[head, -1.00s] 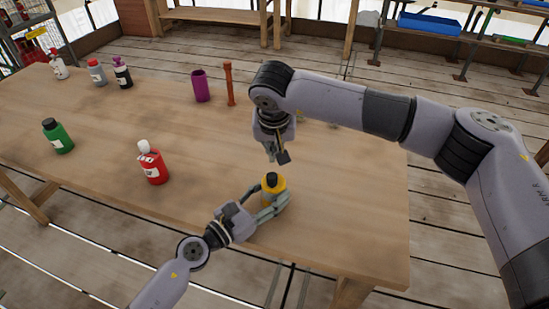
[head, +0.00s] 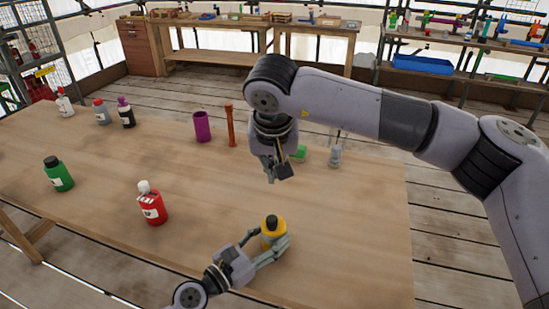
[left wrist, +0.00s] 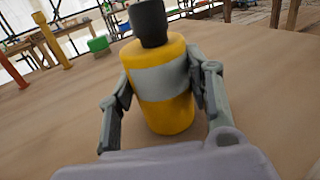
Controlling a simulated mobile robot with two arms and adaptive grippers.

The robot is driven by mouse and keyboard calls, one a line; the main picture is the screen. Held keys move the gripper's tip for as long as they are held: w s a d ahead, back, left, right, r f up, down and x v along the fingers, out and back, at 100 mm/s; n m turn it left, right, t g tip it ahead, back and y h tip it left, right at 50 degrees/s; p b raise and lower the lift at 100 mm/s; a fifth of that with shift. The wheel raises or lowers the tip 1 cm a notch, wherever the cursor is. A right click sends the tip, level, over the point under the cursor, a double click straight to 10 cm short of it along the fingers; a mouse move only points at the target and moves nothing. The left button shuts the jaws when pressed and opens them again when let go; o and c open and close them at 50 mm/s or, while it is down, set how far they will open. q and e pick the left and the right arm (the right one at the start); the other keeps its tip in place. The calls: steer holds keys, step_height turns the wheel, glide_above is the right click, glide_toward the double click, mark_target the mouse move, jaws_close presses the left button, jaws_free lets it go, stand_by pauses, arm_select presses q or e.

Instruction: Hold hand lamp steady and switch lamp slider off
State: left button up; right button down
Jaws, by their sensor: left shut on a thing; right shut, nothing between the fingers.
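The hand lamp, as I take it, is a yellow cylinder (head: 273,242) with a black top and a grey band. It stands upright near the table's front edge. It also shows close up in the left wrist view (left wrist: 165,115). My left gripper (head: 266,250) is shut on its body, one finger on each side. My right gripper (head: 278,175) is shut and empty, above and beyond the lamp, apart from it. I cannot make out a slider on the side of the lamp that shows.
On the wooden table (head: 350,235), a red bottle (head: 153,208) and a green bottle (head: 59,176) stand left. A purple cup (head: 202,127), an orange-brown post (head: 230,126), a green block (head: 299,153) and a grey item (head: 335,156) stand farther back. The table right of the lamp is clear.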

arm_select(q)
steer(key=o, duration=1.3)
